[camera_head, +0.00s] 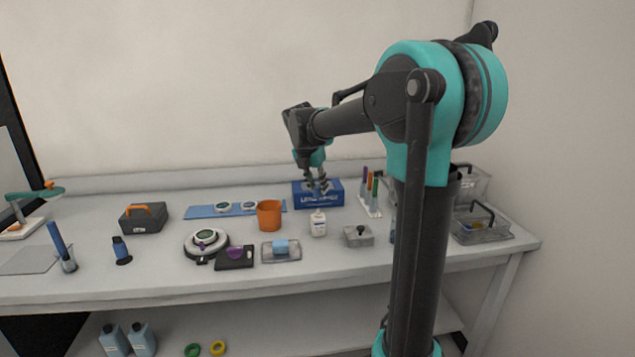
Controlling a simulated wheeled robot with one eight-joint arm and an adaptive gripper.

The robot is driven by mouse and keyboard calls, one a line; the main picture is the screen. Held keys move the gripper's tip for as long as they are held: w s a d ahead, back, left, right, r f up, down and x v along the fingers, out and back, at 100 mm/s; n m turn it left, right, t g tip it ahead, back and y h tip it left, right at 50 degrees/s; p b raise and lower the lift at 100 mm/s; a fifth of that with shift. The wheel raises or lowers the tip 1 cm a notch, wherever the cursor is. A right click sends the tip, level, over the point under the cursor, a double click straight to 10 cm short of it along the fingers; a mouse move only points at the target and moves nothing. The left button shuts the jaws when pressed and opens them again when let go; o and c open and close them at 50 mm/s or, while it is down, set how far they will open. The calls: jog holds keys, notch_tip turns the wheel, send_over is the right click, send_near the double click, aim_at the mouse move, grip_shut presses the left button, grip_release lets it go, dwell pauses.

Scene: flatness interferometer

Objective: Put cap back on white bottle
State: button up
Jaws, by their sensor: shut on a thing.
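The white bottle (318,224) stands upright near the middle of the bench, small in the head view. Its narrow top is pale, and I cannot make out whether a cap is on it. My gripper (318,190) points down, in front of the blue box in the picture and above the bottle's top, apart from it. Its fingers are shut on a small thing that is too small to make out. I do not see a cap lying loose on the bench.
An orange cup (269,214) stands left of the bottle. A marker rack (370,205) is at back right.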

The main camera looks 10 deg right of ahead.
aim_at(317, 213)
jog(key=shift+f, duration=3.1)
jog(key=shift+f, duration=0.4)
jog(key=o, duration=0.7)
jog(key=shift+o, duration=0.4)
jog(key=o, duration=0.4)
jog(key=shift+o, duration=0.2)
jog(key=shift+r, duration=3.5)
